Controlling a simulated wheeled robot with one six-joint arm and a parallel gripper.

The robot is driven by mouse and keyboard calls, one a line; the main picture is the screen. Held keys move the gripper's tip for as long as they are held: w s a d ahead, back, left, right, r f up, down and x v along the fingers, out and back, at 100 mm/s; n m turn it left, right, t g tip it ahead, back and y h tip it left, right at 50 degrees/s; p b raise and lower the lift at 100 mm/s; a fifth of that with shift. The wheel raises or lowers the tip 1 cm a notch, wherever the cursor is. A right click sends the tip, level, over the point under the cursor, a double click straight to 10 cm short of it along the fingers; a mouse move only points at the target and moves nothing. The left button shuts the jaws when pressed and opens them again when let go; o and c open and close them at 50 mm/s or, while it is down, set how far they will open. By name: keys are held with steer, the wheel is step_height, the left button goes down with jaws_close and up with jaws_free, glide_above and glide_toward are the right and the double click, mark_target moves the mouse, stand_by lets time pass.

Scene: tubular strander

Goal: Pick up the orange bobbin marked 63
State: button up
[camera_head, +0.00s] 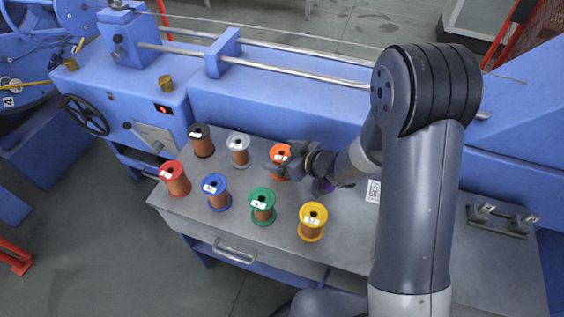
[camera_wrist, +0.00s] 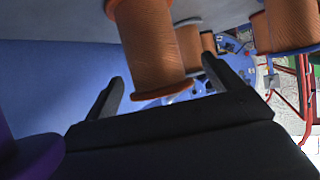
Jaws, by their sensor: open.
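The orange bobbin (camera_head: 279,160) stands upright on the grey table, with a white label on its top; the number is not legible. My gripper (camera_head: 291,152) is at its right side and hides part of it. In the wrist view, which appears upside down, the copper-wound orange bobbin (camera_wrist: 148,45) shows between the two open black fingers (camera_wrist: 165,78). The fingers do not appear closed on it, and I cannot tell whether either touches it.
Black (camera_head: 202,141), silver (camera_head: 239,150), red (camera_head: 175,179), blue (camera_head: 216,192), green (camera_head: 262,206) and yellow (camera_head: 312,221) bobbins stand around on the table (camera_head: 185,212). A purple bobbin (camera_head: 321,187) is close under my arm. The blue machine (camera_head: 270,105) rises behind.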

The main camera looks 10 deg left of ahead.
steer(key=shift+x, duration=1.2)
steer(key=shift+r, duration=0.1)
steer(key=c, duration=1.5)
